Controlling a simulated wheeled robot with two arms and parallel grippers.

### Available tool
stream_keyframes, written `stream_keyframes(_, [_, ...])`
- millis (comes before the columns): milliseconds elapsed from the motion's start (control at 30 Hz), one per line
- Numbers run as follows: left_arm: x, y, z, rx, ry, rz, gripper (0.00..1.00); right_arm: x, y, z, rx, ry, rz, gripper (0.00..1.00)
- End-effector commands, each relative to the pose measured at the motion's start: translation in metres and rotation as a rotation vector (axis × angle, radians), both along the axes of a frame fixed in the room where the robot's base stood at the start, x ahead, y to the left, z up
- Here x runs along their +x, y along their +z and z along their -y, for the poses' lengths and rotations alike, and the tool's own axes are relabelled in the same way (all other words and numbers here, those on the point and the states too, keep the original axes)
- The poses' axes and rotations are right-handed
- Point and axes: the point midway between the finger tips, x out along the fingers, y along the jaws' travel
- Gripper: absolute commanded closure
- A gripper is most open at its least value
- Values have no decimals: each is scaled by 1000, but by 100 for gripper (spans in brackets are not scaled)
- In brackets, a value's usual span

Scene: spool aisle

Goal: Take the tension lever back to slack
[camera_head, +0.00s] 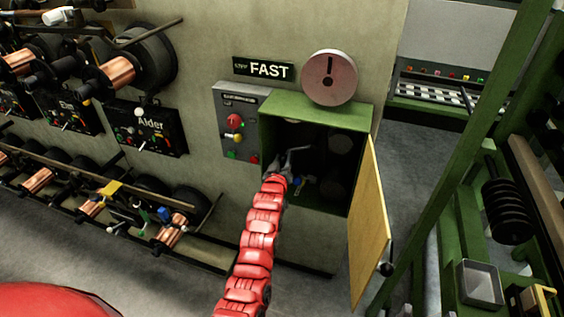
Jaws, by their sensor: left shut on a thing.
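My left arm, red and segmented, reaches up from the bottom middle to the open green cabinet on the wall. My left gripper (287,168) is at the left side of the cabinet opening. It is shut on what looks like the tension lever, but the grip is small, dark and partly hidden by my arm. I cannot make out the lever's shape or its setting. My right gripper is not in view.
The green cabinet (318,110) has its yellow door (368,225) swung open to the right. A grey control panel (225,105) adjoins it on the left. Wire spools (118,72) line the left wall. A green rack (465,200) stands at right.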

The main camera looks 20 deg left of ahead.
Motion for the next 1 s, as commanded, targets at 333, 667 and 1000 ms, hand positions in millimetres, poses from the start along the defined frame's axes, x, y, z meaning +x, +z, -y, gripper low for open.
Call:
stream_keyframes(333, [0, -11, 5, -95, 0, -7, 100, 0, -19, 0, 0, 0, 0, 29])
stream_keyframes(667, [0, -11, 5, -100, -1, -8, 100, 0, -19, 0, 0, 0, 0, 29])
stream_keyframes(1000, [0, -10, 4, -99, 1, -6, 29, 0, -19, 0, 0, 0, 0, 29])
